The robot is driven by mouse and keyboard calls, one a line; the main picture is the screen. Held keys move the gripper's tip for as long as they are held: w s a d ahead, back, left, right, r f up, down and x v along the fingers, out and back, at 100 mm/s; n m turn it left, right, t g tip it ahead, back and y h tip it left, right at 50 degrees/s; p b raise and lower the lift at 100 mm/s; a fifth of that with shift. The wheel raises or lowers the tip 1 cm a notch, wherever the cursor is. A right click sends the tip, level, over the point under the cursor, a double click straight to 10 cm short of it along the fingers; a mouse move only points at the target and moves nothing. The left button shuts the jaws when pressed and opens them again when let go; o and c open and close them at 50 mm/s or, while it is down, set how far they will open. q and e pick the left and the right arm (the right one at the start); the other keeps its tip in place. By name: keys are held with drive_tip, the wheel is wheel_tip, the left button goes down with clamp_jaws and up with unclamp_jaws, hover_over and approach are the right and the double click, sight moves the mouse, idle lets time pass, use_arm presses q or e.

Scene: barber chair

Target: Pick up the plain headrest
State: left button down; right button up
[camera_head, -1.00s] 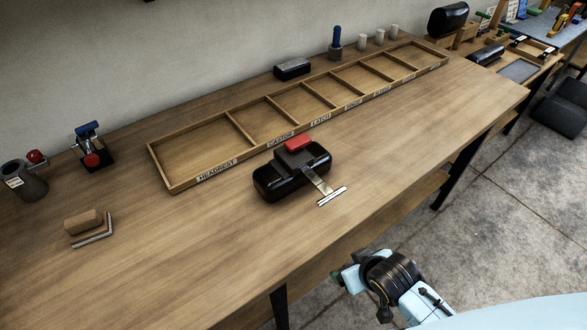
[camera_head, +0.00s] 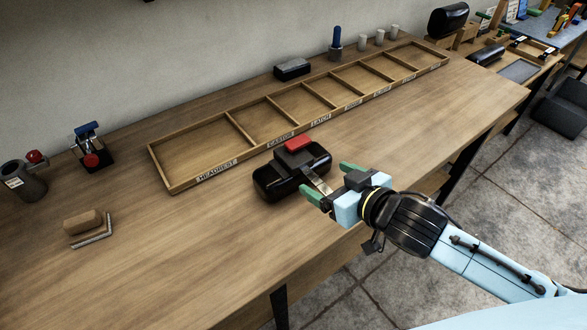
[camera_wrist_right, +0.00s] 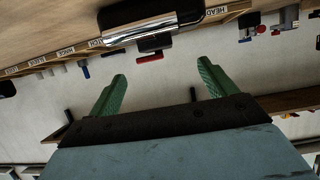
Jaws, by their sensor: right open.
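A glossy black headrest (camera_head: 290,176) with a dark block, a red top piece (camera_head: 299,143) and a flat metal stem lies on the workbench in front of the compartment tray. It also shows in the right wrist view (camera_wrist_right: 150,15), at the top and partly cut off. My right gripper (camera_head: 331,181) is open and empty at the stem end of this headrest, its green fingers pointing toward it. The fingers also show in the wrist view (camera_wrist_right: 161,72), apart from the headrest. The gripper hides the end of the stem. My left gripper is out of view.
A long wooden tray (camera_head: 172,190) with labelled, empty compartments lies behind the headrest. A black box-like piece (camera_head: 292,69) stands behind the tray. A tan block (camera_head: 83,221) beside an L-shaped piece, a grey cup (camera_head: 24,182) and a blue-handled tool are at left.

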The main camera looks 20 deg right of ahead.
approach(298, 158)
drive_tip(key=x, duration=0.4)
drive_tip(key=shift+a+f+b, duration=0.3)
drive_tip(key=shift+a+f, duration=0.1)
drive_tip(key=shift+a, duration=0.05)
drive_tip(key=shift+d+x, duration=0.15)
drive_tip(key=shift+x, duration=1.15)
drive_tip(key=shift+d+x, duration=0.15)
drive_tip(key=shift+x, duration=1.15)
drive_tip(key=shift+w+r, duration=0.1)
drive_tip(key=shift+r, duration=0.05)
drive_tip(key=shift+c, duration=0.4)
clamp_jaws()
drive_tip(key=shift+r, duration=0.15)
